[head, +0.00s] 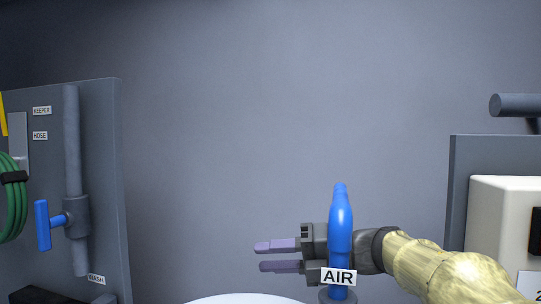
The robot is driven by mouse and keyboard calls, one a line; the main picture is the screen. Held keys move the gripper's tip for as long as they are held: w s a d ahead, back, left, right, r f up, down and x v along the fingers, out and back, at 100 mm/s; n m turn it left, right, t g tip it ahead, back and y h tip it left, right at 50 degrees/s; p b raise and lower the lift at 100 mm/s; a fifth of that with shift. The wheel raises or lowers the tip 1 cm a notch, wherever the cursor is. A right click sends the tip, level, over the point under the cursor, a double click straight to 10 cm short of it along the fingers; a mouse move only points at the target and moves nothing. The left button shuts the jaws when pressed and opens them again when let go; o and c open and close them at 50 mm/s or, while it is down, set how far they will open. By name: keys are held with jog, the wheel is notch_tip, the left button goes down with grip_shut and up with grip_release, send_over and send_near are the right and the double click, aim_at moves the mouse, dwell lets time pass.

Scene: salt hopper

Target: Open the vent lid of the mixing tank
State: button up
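My gripper (260,257) is in the lower middle of the head view, its two purple fingers pointing left. The fingers are apart with nothing between them, so it is open and empty. The curved top of a white round thing (245,299) shows at the bottom edge, below and left of the fingers. Most of it is out of frame, and I cannot tell whether it is part of the mixing tank. I cannot make out a vent lid.
A blue upright handle (340,225) with an AIR label (338,277) stands in front of my wrist. At left, a grey panel (100,180) carries a pipe with a blue valve handle (43,225) and a green hose (15,205). A cream box (500,225) is at right.

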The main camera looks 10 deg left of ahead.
jog(key=w+a+r+m+t, duration=0.1)
jog(key=w+r+t, duration=0.2)
jog(key=r, duration=0.6)
jog(key=w+r+m+t+p, duration=0.1)
jog(key=w+r+t, duration=0.3)
jog(key=r+t, duration=0.3)
notch_tip(320, 180, up, 2)
jog(key=shift+w+a+r, duration=0.25)
jog(key=shift+w+a, duration=0.05)
jog(key=shift+a, duration=0.05)
jog(key=shift+r, duration=0.1)
notch_tip(320, 180, up, 10)
jog(key=p, duration=1)
jog(key=shift+w+f+m, duration=0.1)
jog(key=shift+f+m, duration=0.15)
jog(key=shift+m, duration=0.05)
